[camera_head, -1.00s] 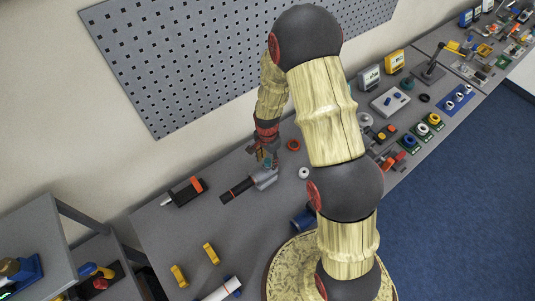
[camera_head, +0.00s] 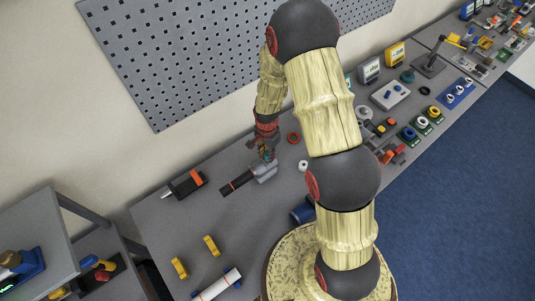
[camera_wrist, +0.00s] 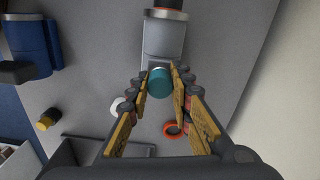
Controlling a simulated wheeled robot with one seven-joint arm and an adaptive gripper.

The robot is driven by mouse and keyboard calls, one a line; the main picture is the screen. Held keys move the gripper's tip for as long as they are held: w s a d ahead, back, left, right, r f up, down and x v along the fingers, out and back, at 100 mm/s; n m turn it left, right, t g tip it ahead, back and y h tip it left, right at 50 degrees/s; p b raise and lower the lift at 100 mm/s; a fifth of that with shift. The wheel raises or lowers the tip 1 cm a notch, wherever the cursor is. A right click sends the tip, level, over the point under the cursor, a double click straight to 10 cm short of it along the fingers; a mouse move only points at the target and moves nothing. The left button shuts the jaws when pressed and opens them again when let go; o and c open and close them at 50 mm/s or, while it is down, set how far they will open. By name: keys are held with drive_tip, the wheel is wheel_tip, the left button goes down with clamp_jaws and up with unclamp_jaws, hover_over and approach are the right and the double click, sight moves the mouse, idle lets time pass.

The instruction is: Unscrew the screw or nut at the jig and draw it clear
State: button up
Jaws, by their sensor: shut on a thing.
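A teal round piece (camera_wrist: 160,86), the screw or nut, sits at the end of a light grey block (camera_wrist: 163,38) in the wrist view. My gripper (camera_wrist: 160,76) has one finger on each side of the teal piece and is shut on it. In the head view, my gripper (camera_head: 267,155) reaches down to the grey end (camera_head: 264,173) of the jig. A dark bar with a red band (camera_head: 236,184) extends from that end to the lower left. The fingers mostly hide the teal piece there; its thread is not visible.
An orange-red ring (camera_head: 293,138) and a white ring (camera_head: 303,165) lie close to the jig on the grey table. A black and orange tool (camera_head: 186,185) lies left. A blue part (camera_head: 303,212) stands beside my base. The perforated wall panel (camera_head: 220,60) rises behind.

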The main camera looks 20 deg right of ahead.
clamp_jaws()
drive_tip(key=n, duration=0.5)
drive_tip(key=shift+b, duration=0.4)
drive_tip(key=shift+n, duration=0.3)
drive_tip(key=n, duration=0.3)
drive_tip(key=shift+w+n, duration=0.1)
drive_tip(key=shift+n, duration=0.8)
